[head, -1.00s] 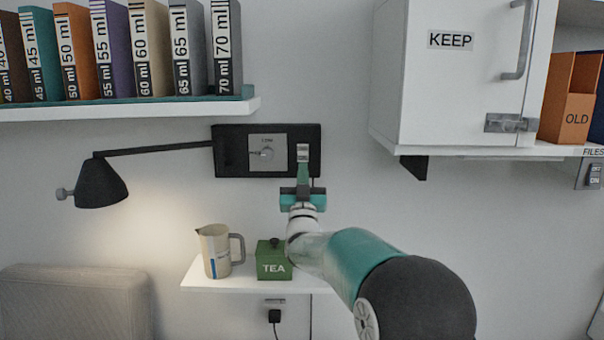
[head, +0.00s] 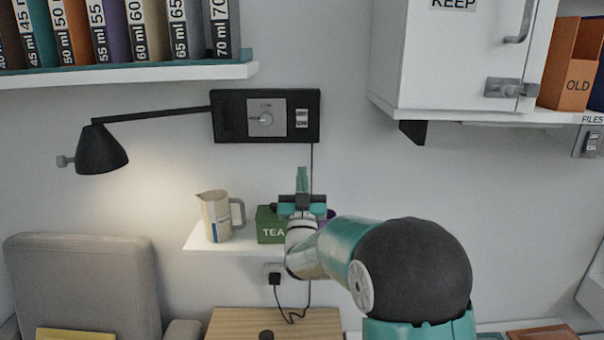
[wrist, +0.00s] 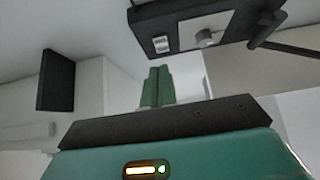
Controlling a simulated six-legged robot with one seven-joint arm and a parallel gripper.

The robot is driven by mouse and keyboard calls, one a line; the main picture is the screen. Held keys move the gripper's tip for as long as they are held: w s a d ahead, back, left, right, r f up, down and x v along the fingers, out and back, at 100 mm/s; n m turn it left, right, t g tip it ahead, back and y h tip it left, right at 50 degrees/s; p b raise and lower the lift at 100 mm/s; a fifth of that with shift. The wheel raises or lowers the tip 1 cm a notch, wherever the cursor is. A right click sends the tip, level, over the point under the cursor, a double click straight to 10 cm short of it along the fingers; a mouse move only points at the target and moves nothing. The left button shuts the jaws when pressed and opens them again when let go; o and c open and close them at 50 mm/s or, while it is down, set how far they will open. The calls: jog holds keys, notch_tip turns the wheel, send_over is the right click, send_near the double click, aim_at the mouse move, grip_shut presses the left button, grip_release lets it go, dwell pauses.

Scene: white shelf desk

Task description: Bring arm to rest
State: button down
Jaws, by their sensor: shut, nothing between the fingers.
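My gripper (head: 302,180) is in the middle of the head view, its green fingers together and pointing up, with nothing between them. It stands in front of the wall, below the black control panel (head: 226,116) and apart from it in the picture. It overlaps the right part of the green TEA box (head: 270,226). In the wrist view the closed fingers (wrist: 157,86) show at the centre, with the panel (wrist: 185,28) beyond them at the top. My arm reaches in from the lower right.
A small white shelf (head: 215,248) holds the TEA box and a beige jug (head: 215,217). A black lamp (head: 101,150) is lit at left. Binders line the upper shelf (head: 130,74). A white cabinet (head: 440,70) hangs at upper right. A chair (head: 85,275) stands at lower left.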

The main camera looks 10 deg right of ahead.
jog(key=s+f+g+y, duration=0.1)
jog(key=s+f+g, duration=0.3)
jog(key=s, duration=0.9)
jog(key=s+f+n+g+y, duration=0.1)
jog(key=s+f+g, duration=0.3)
jog(key=s+g, duration=0.5)
jog(key=s+f+n+g+y, duration=0.1)
jog(key=s+f+g, duration=0.3)
jog(key=s, duration=1.3)
jog(key=g+y, duration=0.1)
jog(key=g, duration=0.1)
jog(key=shift+s+d+f+g+y, duration=0.2)
jog(key=shift+s+g+y, duration=0.1)
jog(key=shift+s+y, duration=0.1)
